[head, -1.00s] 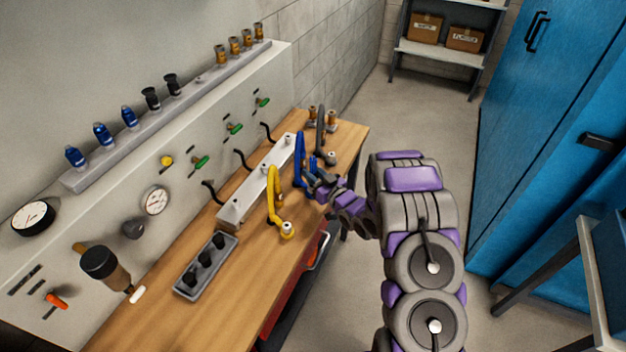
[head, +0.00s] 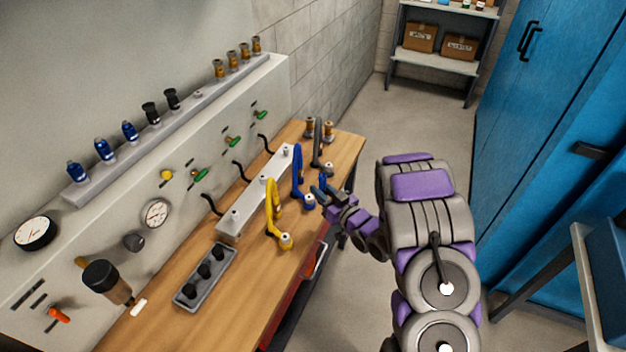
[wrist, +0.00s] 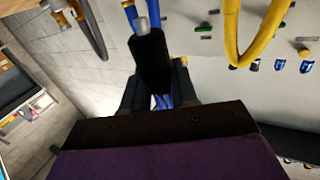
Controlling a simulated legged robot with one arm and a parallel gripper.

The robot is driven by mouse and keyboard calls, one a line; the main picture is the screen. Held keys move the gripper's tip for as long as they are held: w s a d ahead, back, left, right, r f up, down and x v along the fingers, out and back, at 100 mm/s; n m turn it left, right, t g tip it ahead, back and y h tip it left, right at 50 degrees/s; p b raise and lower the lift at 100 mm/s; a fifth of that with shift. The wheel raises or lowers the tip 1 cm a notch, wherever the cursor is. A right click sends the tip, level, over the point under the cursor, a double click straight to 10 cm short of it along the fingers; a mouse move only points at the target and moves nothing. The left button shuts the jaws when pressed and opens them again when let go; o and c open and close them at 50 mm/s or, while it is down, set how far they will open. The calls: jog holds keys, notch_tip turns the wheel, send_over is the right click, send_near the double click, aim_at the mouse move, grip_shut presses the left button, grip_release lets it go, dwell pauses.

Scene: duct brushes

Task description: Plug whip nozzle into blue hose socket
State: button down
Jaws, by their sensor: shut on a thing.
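The blue hose (head: 297,165) arches up from the white manifold, and its pale socket end (head: 309,202) hangs at the bench's right edge. My gripper (head: 323,192) is just right of that end. In the wrist view, my gripper (wrist: 157,92) is shut on the whip nozzle (wrist: 152,60), a black cylinder with blue showing at its lower end. A pale tip (wrist: 142,23) shows at its far end, beside the blue hose (wrist: 128,8). I cannot tell whether nozzle and socket touch; the nozzle's body covers part of the view.
A yellow hose (head: 271,205) stands left of the blue one, and a grey hose (head: 318,145) stands behind it. A grey tray (head: 190,301) with black pieces lies on the wooden bench (head: 180,325). A blue cabinet (head: 540,110) is on the right, with open floor between.

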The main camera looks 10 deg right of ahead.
jog(key=s+a+r+p+v, duration=0.1)
jog(key=v, duration=0.7)
jog(key=w+d+r+x, duration=0.1)
jog(key=r+x, duration=0.1)
jog(key=x, duration=1.3)
jog(key=shift+d+f+b, duration=0.15)
jog(key=shift+f+b, duration=0.5)
jog(key=shift+f, duration=2.2)
jog(key=shift+f, duration=0.65)
jog(key=c, duration=0.8)
grip_release()
jog(key=shift+s+d, duration=0.1)
jog(key=shift+s, duration=0.05)
